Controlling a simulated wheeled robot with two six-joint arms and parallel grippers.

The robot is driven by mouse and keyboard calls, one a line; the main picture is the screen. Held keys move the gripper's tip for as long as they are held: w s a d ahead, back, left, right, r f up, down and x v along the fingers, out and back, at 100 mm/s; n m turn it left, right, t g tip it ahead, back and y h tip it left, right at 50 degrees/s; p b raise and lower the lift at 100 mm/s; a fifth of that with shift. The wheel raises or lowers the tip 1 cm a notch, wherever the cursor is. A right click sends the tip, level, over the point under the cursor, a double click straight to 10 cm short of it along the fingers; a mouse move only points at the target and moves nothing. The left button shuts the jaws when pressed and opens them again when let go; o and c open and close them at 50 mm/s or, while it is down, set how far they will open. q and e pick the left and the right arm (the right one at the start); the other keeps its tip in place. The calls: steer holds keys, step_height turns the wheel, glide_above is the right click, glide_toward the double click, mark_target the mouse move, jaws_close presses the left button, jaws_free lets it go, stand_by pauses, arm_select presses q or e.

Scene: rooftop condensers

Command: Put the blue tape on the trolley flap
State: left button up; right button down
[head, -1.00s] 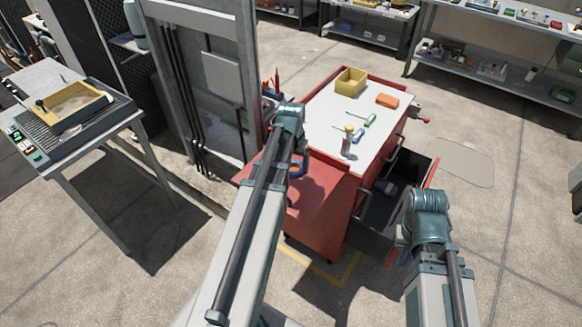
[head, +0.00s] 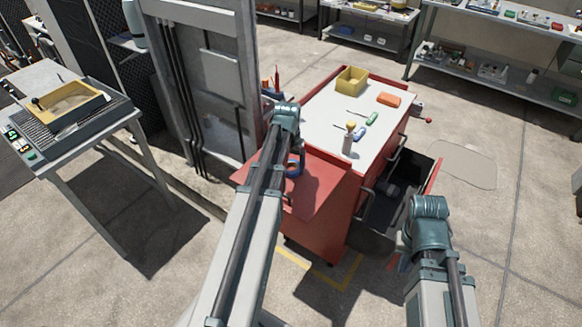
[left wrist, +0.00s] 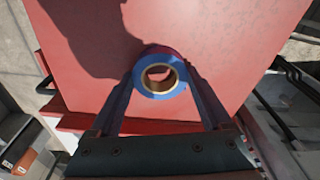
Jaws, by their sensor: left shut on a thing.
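The blue tape (left wrist: 148,88) is a roll with a tan core, held between the fingertips of my left gripper (left wrist: 160,84) in the left wrist view. In the head view the tape (head: 295,170) is partly hidden behind my left arm. My left gripper is over the red trolley flap (head: 322,185), which also fills much of the left wrist view (left wrist: 230,50). I cannot tell whether the tape touches the flap. My right arm reaches in at the lower right of the head view, beside the trolley; its gripper fingers are mostly hidden.
The trolley top (head: 335,115) holds a yellow bin (head: 351,80), an orange block (head: 388,100), screwdrivers and a small bottle (head: 348,140). An open drawer (head: 385,215) sticks out on the right. A grey door frame stands left of the trolley. The flap is otherwise clear.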

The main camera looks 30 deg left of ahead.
mark_target(290, 170)
arm_select(q)
steer(key=o, duration=1.2)
steer(key=shift+f, duration=0.1)
steer(key=shift+c, duration=0.2)
step_height(290, 170, up, 12)
steer(key=s+p, duration=0.1)
steer(key=p, duration=1.1)
steer(key=shift+s, duration=0.25)
steer(key=shift+d, duration=0.2)
